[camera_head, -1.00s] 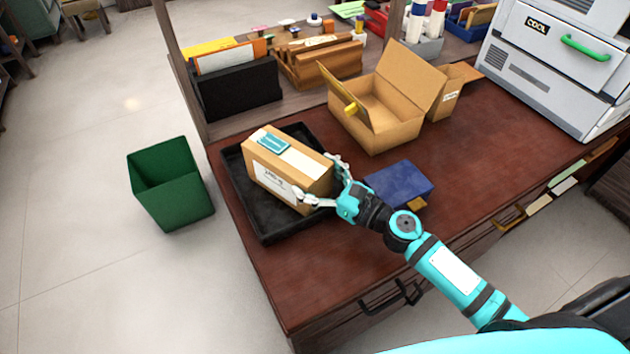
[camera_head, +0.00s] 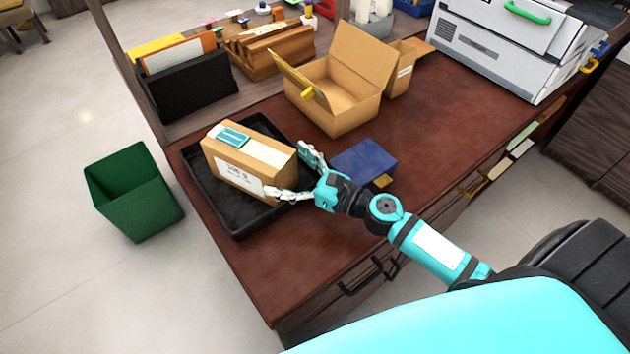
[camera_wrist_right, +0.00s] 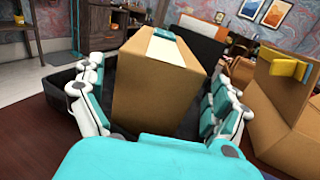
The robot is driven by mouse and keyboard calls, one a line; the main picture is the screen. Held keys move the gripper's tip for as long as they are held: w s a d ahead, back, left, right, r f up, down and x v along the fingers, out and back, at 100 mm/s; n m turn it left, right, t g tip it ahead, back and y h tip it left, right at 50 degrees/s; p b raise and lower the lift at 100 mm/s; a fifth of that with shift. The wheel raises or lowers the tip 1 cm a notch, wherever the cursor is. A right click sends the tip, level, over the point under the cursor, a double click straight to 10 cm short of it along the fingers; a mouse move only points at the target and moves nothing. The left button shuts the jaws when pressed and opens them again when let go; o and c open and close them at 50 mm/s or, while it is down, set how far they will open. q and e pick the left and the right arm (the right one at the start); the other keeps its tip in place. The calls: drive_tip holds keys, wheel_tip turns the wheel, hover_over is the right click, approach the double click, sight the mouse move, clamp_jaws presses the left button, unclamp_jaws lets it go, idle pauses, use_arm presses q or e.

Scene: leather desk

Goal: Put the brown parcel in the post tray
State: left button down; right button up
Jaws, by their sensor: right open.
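The brown parcel (camera_head: 262,165) has a white label, a pale tape strip and a teal patch on top. It sits in the black post tray (camera_head: 231,222), inside its rim. My right gripper (camera_head: 296,173) is open at the parcel's right end, with a finger on either side of that end. In the right wrist view the parcel (camera_wrist_right: 155,85) stands between the spread fingers of the gripper (camera_wrist_right: 160,105), with gaps visible on both sides. The parcel hides part of the tray floor. My left gripper is not in view.
A blue box (camera_head: 365,158) lies just behind the right gripper. An open cardboard box (camera_head: 345,105) and a black file holder (camera_head: 190,90) stand farther back. A green bin (camera_head: 140,200) is on the floor at left. The desk front is clear.

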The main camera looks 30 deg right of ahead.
drive_tip(key=b+v, duration=0.2)
drive_tip(key=v, duration=0.7)
drive_tip(key=shift+s, duration=0.25)
drive_tip(key=shift+d, duration=0.15)
